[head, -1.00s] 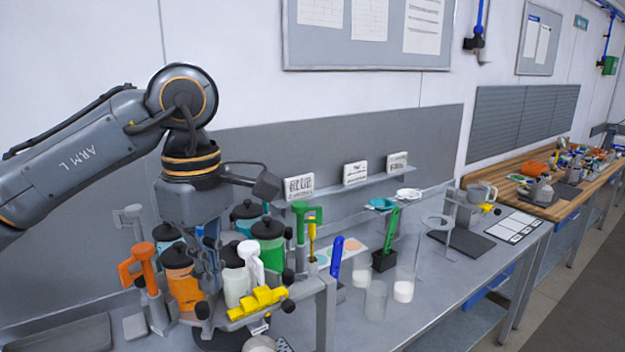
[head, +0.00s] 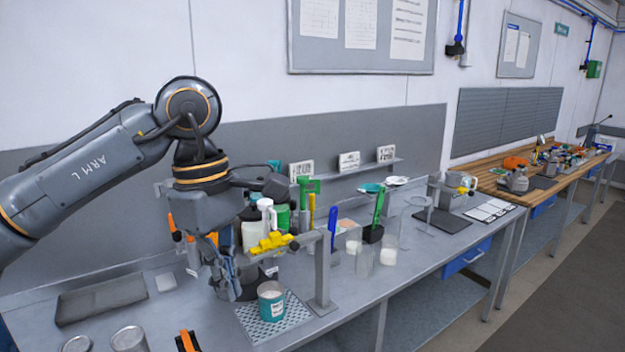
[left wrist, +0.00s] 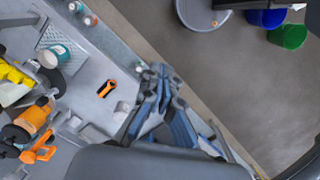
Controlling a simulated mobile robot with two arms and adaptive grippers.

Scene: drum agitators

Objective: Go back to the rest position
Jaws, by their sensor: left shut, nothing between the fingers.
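My left gripper (head: 228,280) hangs pointing down from my left arm, in front of the drum agitator station in the head view. Its blue-grey fingers are shut with nothing between them. In the left wrist view the gripper (left wrist: 166,90) shows near the bench's front edge, apart from any object. The arm hides much of the station. An orange drum (left wrist: 33,118) shows in the left wrist view. My right gripper is not in view.
A teal-labelled can (head: 271,303) stands on a perforated plate (head: 247,323). An orange-and-black tool (head: 187,342) and metal cans (head: 129,340) lie near the front. A grey tray (head: 100,299) is at left. Blue (left wrist: 266,18) and green (left wrist: 288,36) bins stand on the floor.

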